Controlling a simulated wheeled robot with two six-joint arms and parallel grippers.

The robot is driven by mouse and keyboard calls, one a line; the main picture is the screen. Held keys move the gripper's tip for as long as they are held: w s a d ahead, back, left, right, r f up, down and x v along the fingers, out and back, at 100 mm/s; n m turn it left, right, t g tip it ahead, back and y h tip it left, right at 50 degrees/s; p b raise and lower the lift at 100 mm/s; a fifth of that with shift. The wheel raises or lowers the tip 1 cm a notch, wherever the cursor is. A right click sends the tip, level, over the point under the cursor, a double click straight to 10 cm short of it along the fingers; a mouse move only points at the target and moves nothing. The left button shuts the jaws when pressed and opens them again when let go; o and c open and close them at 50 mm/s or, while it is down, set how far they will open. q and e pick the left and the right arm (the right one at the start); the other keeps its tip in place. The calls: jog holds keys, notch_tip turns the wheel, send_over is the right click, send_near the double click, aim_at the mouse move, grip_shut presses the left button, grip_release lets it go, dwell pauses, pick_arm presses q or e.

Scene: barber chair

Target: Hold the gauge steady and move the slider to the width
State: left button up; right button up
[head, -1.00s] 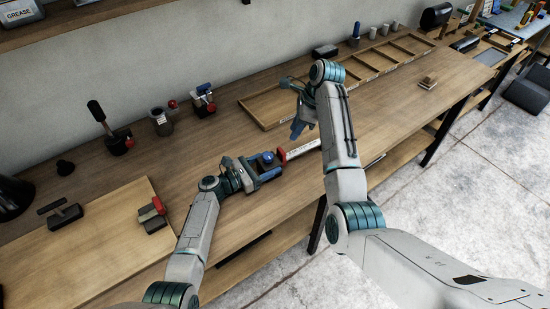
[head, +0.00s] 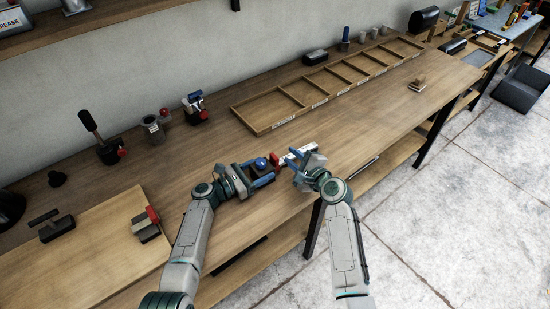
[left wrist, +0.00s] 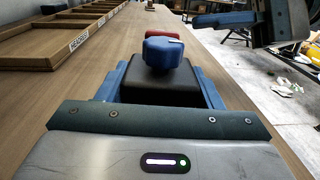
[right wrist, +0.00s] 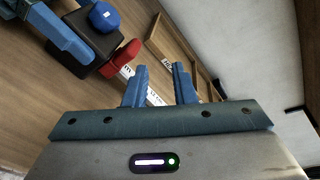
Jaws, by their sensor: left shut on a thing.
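The gauge has a black block (head: 264,181) with a blue knob (head: 261,163), a red slider (head: 276,161) and a white ruled bar (head: 299,152). It lies on the workbench. My left gripper (head: 257,174) is shut on the black block; in the left wrist view its blue fingers flank the block (left wrist: 160,85) below the knob (left wrist: 163,50). My right gripper (right wrist: 160,82) is open, its fingers apart near the bar (right wrist: 153,97), just beyond the red slider (right wrist: 121,58). The bar shows between the fingers; I cannot tell whether they touch it. The scale marks are too small to read.
A divided wooden tray (head: 270,124) with labels lies behind the gauge. Several clamps and tools stand along the back wall. A wooden board (head: 95,235) with small tools is at left. The bench's front edge (head: 345,185) runs close to my right gripper.

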aim_at(278, 161)
jog(key=s+f+m, duration=0.1)
jog(key=s+m, duration=0.1)
jog(key=m, duration=0.1)
jog(key=s+f+m+t, duration=0.1)
jog(key=s+m, duration=0.1)
jog(key=m, duration=0.1)
jog(key=s+f+m+y, duration=0.1)
jog(key=s+m, duration=0.1)
jog(key=m, duration=0.2)
jog(key=shift+d+f+t, duration=0.2)
jog(key=shift+t, duration=0.2)
jog(key=shift+s+d+f+m, duration=0.15)
jog(key=shift+s+m, duration=0.15)
jog(key=shift+m, duration=0.5)
jog(key=x, duration=1.1)
jog(key=shift+w+a, duration=0.25)
jog(key=shift+w, duration=0.1)
grip_shut()
